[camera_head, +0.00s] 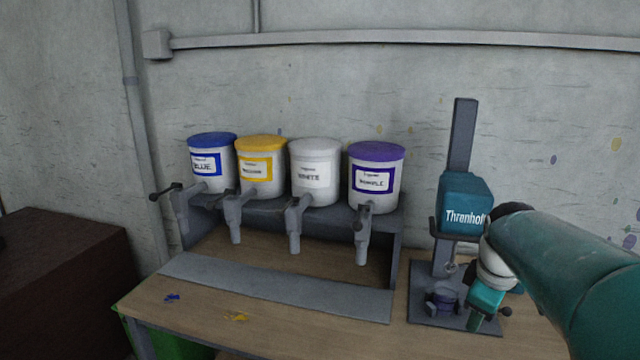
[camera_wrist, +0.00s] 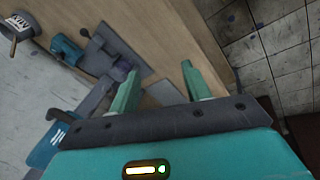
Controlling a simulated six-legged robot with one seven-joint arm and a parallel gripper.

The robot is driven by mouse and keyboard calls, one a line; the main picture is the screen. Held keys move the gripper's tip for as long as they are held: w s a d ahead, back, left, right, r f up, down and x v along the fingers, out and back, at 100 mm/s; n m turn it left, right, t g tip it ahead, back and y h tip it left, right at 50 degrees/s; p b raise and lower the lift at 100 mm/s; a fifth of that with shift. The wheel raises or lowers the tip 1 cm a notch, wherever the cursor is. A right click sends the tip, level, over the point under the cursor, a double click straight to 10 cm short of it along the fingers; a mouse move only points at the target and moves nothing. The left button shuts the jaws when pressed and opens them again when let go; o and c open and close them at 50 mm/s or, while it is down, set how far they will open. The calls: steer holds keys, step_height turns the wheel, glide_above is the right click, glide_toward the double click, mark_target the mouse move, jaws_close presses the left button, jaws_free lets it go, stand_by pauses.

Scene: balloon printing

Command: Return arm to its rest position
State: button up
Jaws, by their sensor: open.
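My teal arm comes in from the right in the head view, in front of the right part of the bench. My gripper (camera_wrist: 158,82) shows in the wrist view with its two teal fingers spread apart and nothing between them. In the head view the arm's end hangs beside the teal mixing machine (camera_head: 466,205) labelled "Threnholt", and its fingers are mostly hidden. A small dark cup with purple in it (camera_head: 442,299) stands on the machine's base (camera_head: 430,313). The machine also shows at the left of the wrist view.
Paint tubs with blue (camera_head: 212,162), yellow (camera_head: 262,165), white (camera_head: 315,170) and purple (camera_head: 376,176) lids stand on a grey dispenser rack with taps. Blue and yellow paint spots mark the wooden bench (camera_head: 205,313). A dark brown cabinet (camera_head: 65,280) stands at the left.

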steer(key=s+a+f+m+t+y, duration=0.1)
steer(key=s+a+f+m+t, duration=0.1)
steer(key=s+a+m, duration=0.7)
steer(key=s+a+f, duration=0.1)
steer(key=s+a, duration=0.5)
steer(key=s, duration=0.1)
steer(key=shift+s, duration=0.3)
